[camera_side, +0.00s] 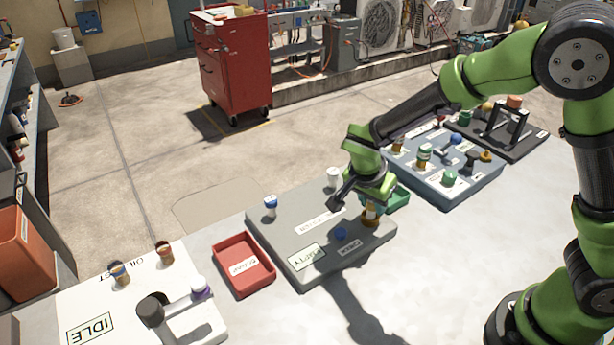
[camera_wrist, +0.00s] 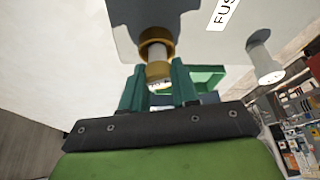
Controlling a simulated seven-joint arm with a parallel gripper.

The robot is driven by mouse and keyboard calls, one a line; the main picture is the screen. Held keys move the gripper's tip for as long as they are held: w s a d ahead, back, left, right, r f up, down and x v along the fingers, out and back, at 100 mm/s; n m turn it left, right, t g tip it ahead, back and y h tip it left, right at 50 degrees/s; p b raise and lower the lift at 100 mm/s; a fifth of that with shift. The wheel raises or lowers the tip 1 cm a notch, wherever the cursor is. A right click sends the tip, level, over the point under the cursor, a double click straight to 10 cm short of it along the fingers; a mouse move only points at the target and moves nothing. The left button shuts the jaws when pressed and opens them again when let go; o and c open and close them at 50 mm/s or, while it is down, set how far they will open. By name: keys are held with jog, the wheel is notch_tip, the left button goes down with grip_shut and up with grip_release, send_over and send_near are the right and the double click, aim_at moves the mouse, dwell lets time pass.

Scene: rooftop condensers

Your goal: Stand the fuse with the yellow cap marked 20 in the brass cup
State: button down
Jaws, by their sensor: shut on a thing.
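My gripper (camera_wrist: 157,88) is shut on a fuse (camera_wrist: 157,54) with a pale body and a yellow-brown cap. In the wrist view the fuse's far end meets the brass cup (camera_wrist: 156,36) and appears to be inside its ring; how deep it sits I cannot tell. The number on its cap is not readable. In the side view my gripper (camera_side: 370,196) is right above the brass cup (camera_side: 370,218), at the right part of the grey board (camera_side: 298,222), and hides most of the fuse.
A blue-capped fuse (camera_side: 270,204) and a white piece (camera_side: 333,176) stand on the grey board, with a blue knob (camera_side: 341,233) near its front. A red tray (camera_side: 243,265) lies left, a green tray (camera_side: 398,197) behind my gripper. A blue board (camera_side: 476,190) with several parts stands right.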

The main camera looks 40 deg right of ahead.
jog(key=shift+f, duration=0.2)
jog(key=c, duration=0.8)
grip_release()
jog(key=shift+r, duration=0.1)
jog(key=v, duration=1.6)
jog(key=shift+a+r, duration=0.15)
jog(key=shift+r, duration=0.25)
